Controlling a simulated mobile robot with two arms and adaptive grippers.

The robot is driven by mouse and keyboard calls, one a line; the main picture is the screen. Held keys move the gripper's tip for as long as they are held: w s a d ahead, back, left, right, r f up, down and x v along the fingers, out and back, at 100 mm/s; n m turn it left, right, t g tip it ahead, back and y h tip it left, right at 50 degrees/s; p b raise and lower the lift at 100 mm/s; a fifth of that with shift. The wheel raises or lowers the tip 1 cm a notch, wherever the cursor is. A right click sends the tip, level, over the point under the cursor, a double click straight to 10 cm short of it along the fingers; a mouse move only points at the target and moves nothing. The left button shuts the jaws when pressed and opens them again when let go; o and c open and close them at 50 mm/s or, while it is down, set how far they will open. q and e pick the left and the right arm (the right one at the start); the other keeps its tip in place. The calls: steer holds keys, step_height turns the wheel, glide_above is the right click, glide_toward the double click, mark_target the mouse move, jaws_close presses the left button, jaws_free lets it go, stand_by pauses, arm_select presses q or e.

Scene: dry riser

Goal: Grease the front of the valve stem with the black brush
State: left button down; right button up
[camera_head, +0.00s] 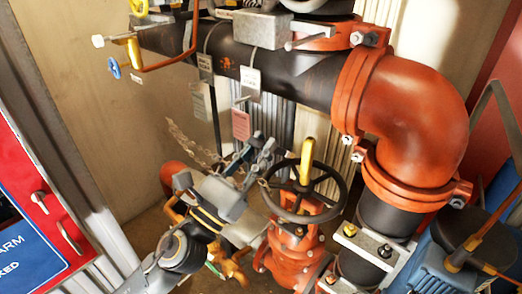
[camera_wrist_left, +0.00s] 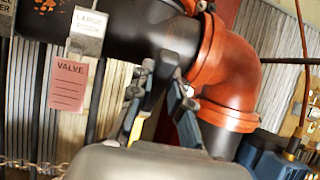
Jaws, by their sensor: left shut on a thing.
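The yellow valve stem (camera_head: 307,160) stands up through the middle of a black handwheel (camera_head: 330,183) on a red valve body (camera_head: 293,240) in the head view. My left gripper (camera_head: 252,158) is just left of the wheel, its fingers pointing up and right towards the stem, with a gap between. It is shut on a thin dark thing (camera_wrist_left: 163,75), which shows between its fingers in the left wrist view; this seems to be the black brush. Its bristles cannot be made out. My right gripper is not in view.
A large red elbow pipe (camera_head: 420,115) rises right of the valve. A black pipe (camera_head: 285,75) with hanging tags (camera_head: 240,125) runs above. A chain (camera_head: 190,140) hangs left of the gripper. A red and blue alarm panel (camera_head: 30,215) is at far left, a blue pump (camera_head: 440,265) at lower right.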

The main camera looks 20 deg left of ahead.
mark_target(279, 151)
arm_select(q)
steer(key=shift+w+d+f+b, duration=0.15)
steer(key=shift+w+d+f, duration=0.15)
steer(key=shift+w, duration=0.55)
steer(key=shift+w+d+f+b, duration=0.2)
steer(key=shift+w+d, duration=0.1)
steer(key=shift+w, duration=0.5)
steer(key=shift+w+d+f+b, duration=0.1)
steer(key=shift+w+d+f, duration=0.2)
steer(key=shift+w, duration=0.65)
steer(key=shift+w+d, duration=0.25)
steer(key=shift+w, duration=0.3)
steer(key=shift+f, duration=0.1)
steer(key=shift+f+b, duration=1.25)
steer(key=shift+f+b, duration=1.35)
steer(key=shift+f, duration=0.05)
